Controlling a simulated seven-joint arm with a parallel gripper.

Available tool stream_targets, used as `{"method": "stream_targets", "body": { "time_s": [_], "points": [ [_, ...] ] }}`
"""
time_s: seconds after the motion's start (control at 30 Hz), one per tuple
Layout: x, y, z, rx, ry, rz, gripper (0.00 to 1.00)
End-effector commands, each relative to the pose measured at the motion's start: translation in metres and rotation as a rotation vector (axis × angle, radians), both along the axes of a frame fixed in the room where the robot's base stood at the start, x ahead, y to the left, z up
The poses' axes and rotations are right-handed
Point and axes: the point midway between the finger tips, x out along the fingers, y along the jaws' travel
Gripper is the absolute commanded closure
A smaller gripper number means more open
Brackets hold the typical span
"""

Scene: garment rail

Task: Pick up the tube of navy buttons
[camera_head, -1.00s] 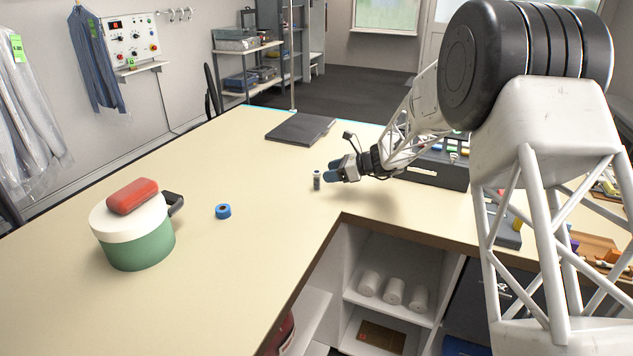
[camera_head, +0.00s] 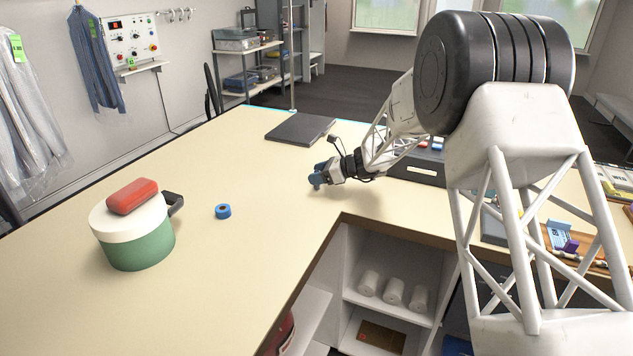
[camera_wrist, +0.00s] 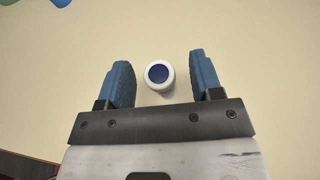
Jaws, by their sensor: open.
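The tube of navy buttons (camera_wrist: 159,75) shows end-on in the wrist view, a white round rim with a dark navy middle, standing on the cream table. My gripper (camera_wrist: 160,80) is open, with one blue finger on each side of the tube. A gap shows between the tube and each finger, wider on the right. In the head view my gripper (camera_head: 317,178) is low over the table near the inner corner. There the tube is hidden, or nearly so, by the fingers.
A dark flat slab (camera_head: 300,128) lies behind. A dark tray (camera_head: 418,168) is to the right. The table between is clear.

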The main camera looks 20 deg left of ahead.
Motion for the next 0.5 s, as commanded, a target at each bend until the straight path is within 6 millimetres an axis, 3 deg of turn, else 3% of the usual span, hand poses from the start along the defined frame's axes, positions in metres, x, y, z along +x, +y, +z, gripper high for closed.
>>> {"method": "stream_targets", "body": {
  "time_s": [0.2,0.5],
  "points": [
    [-0.002,0.018,-0.008,-0.001,0.0,0.0,0.4],
    [-0.003,0.021,-0.009,-0.001,0.0,0.0,0.4]
  ]
}}
